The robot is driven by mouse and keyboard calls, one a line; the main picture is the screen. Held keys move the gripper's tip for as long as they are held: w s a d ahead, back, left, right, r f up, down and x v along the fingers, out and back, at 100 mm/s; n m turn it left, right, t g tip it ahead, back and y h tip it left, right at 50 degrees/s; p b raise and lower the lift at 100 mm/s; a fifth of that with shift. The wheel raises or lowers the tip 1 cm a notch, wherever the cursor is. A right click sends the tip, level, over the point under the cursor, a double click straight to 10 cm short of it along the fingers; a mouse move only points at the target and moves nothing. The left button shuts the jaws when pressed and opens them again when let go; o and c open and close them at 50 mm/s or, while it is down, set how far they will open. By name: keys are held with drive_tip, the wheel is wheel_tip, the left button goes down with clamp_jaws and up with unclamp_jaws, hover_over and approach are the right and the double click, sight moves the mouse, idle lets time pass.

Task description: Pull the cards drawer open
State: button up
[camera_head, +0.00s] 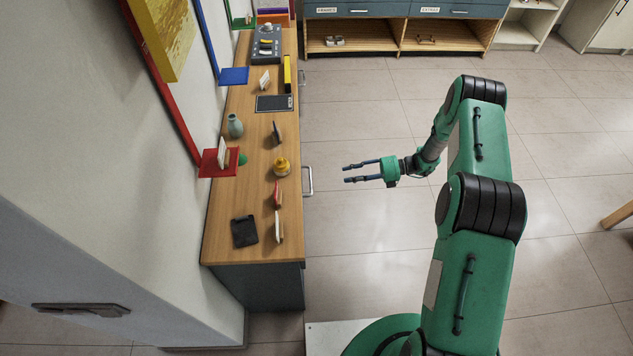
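A long wooden-topped cabinet (222,250) stands along the wall at the left. A pale bar handle (308,181) sticks out from its right-hand front face; that face is seen almost edge-on, so the drawer fronts and any cards label are hidden. My gripper (346,174) is to the right of this handle, apart from it, with its fingers pointing left towards it. Its two dark fingers are spread with a gap between them and nothing in it.
On the cabinet top are a vase (235,126), a yellow object (281,166), a black flat item (244,231) and a dark tablet (274,103). A labelled drawer unit (405,10) with open shelves stands at the back. The tiled floor (360,100) between is clear.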

drive_tip(key=shift+a, duration=0.15)
drive_tip(key=b+x, duration=0.2)
drive_tip(key=x, duration=1.1)
drive_tip(key=shift+a, duration=0.3)
clamp_jaws()
